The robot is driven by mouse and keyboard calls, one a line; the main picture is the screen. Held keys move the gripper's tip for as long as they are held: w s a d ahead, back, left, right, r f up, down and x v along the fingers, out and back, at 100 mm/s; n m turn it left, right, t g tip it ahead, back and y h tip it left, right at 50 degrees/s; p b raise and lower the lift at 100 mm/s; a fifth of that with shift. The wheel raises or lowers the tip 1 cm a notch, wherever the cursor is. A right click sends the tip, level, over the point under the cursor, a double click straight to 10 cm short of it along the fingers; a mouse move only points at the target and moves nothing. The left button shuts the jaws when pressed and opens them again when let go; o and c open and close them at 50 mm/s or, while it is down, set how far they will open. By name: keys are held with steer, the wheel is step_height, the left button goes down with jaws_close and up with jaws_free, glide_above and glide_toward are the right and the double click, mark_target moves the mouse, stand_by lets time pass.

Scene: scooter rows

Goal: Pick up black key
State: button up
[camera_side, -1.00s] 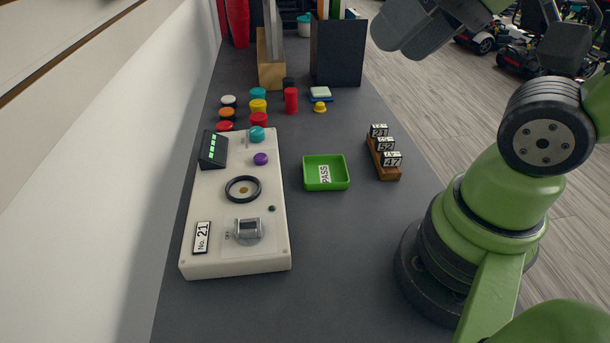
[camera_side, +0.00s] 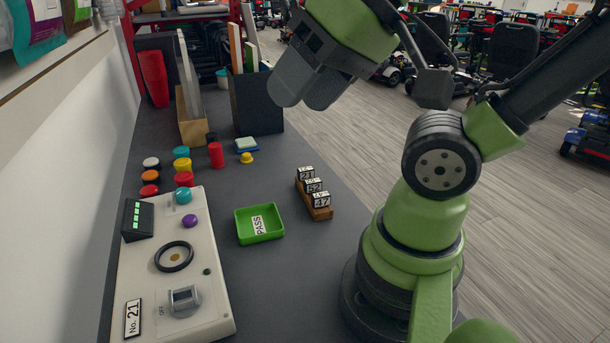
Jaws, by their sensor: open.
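I cannot make out a separate black key for certain. A small black round piece (camera_side: 207,271) sits on the white test panel (camera_side: 205,222). Several black-and-white blocks numbered 21, 52 and 47 (camera_side: 314,186) stand in a wooden holder (camera_side: 320,212) at the right of the bench. My gripper (camera_side: 305,97) has its grey fingers pointing down and to the left. It is open, with no object visible between the fingers, and appears above and behind the numbered blocks in the picture, well away from the panel.
A green PASS tray (camera_side: 270,238) lies between panel and holder. Coloured caps (camera_side: 182,165) and a red cylinder (camera_side: 216,155) stand behind the panel. A dark file box (camera_side: 257,104) stands at the back. The grey bench is clear around the tray. A wall runs along the left.

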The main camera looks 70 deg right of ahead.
steer(key=w+d+f+m+g+h, duration=0.1)
steer(key=w+d+m+g+h, duration=0.1)
steer(key=w+d+m, duration=0.45)
steer(key=m+g, duration=0.5)
steer(key=m, duration=1.2)
glide_above(306, 169)
step_height(306, 169, down, 18)
steer(key=shift+m, duration=0.25)
step_height(306, 169, down, 4)
steer(key=shift+f, duration=3.05)
steer(key=shift+c, duration=0.5)
jaws_close()
